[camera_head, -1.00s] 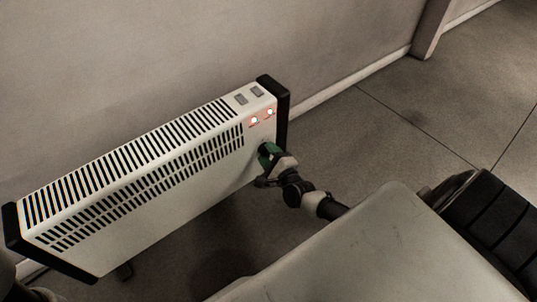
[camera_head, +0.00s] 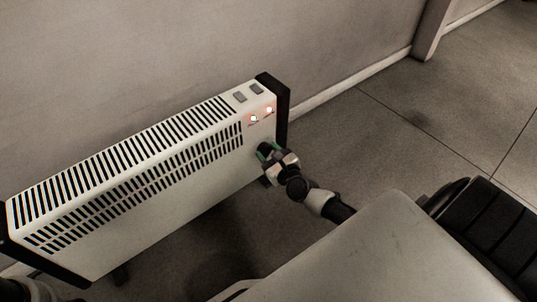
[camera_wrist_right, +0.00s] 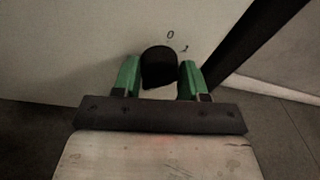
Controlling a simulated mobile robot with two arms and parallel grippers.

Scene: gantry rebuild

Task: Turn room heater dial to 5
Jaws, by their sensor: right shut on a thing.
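The room heater (camera_head: 150,205) is a long white panel with dark slots and black end caps, standing along the wall. Its dial is a round black knob (camera_wrist_right: 159,67) on the front face, seen in the right wrist view, with a "0" mark above it. My right gripper (camera_head: 266,151), with green fingers, is at the heater's right end; it also shows in the right wrist view (camera_wrist_right: 160,78). Its fingers are on either side of the knob, shut on it.
Two lit red lamps (camera_head: 261,114) and two grey switches (camera_head: 248,93) sit at the heater's upper right. The wall (camera_head: 200,50) is close behind. The grey floor (camera_head: 390,130) is clear to the right.

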